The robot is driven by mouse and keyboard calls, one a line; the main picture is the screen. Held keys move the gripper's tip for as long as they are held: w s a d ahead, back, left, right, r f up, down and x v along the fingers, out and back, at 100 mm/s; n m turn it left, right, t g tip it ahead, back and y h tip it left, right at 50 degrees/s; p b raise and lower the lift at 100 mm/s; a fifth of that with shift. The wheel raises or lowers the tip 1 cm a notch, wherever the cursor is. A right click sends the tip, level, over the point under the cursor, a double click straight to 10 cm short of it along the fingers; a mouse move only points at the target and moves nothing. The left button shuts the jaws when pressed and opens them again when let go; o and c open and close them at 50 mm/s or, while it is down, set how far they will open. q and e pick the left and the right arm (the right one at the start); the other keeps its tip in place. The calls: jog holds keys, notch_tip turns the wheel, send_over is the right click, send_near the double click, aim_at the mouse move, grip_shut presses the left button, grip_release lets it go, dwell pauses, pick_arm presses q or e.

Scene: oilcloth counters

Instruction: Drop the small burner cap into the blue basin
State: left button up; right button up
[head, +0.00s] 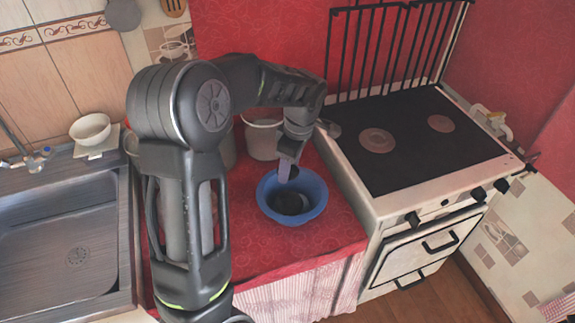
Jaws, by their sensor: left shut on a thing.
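The blue basin (316,187) stands on the red oilcloth counter, left of the stove. My left gripper (286,177) reaches down over the basin's back left side, with its fingertips at about rim height. It is shut on the small burner cap (290,203), a dark round disc that shows inside the basin's outline. I cannot tell whether the cap touches the basin's bottom. My right gripper is not in view.
The stove (420,140) with its raised black grate (375,50) stands to the right. A pale pot (262,138) stands behind the basin. The metal sink (70,240) and a white bowl (90,129) are at left. Red counter (262,248) in front of the basin is clear.

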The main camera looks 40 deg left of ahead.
pick_arm(q)
jog(key=shift+s+a+f, duration=0.1)
jog(key=shift+s+f, duration=0.05)
jog(key=shift+f+b, duration=1.75)
jog(key=shift+f, duration=1.1)
jog(key=o, duration=1.4)
jog(key=shift+o, duration=0.2)
jog(key=shift+w+d+r+b, duration=0.1)
jog(key=shift+d+r+b, duration=0.1)
jog(key=shift+r, duration=1.1)
jog(key=shift+w+d+r+b, duration=0.15)
jog(key=shift+d+r, duration=0.1)
jog(key=shift+r, duration=1.05)
jog(key=shift+s+d+r+b, duration=0.1)
jog(key=shift+d+r+b, duration=0.1)
jog(key=shift+r, duration=1.1)
